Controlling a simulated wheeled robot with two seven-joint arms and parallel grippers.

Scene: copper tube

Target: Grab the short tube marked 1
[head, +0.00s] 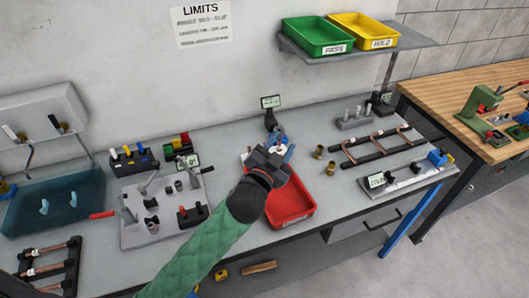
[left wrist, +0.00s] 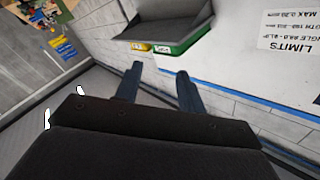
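My left gripper (head: 280,150) is over the middle of the bench, above the back of the red tray. In the left wrist view its two fingers (left wrist: 157,75) stand apart with nothing between them. Short copper tubes (head: 48,269) with pale bands lie on a black rack (head: 73,262) at the lower left of the head view, well away from the gripper. Their marks are too small to read, so I cannot tell which is 1. Longer bent copper tubes (head: 392,134) lie on black rails at the right. My right gripper is not in view.
The red tray (head: 291,205) sits at the bench's front edge, partly hidden by my left arm. A grey fixture plate (head: 137,234) with levers and a blue basin (head: 62,203) stand left. A shelf holds green (head: 318,37) and yellow (head: 363,32) bins at the back.

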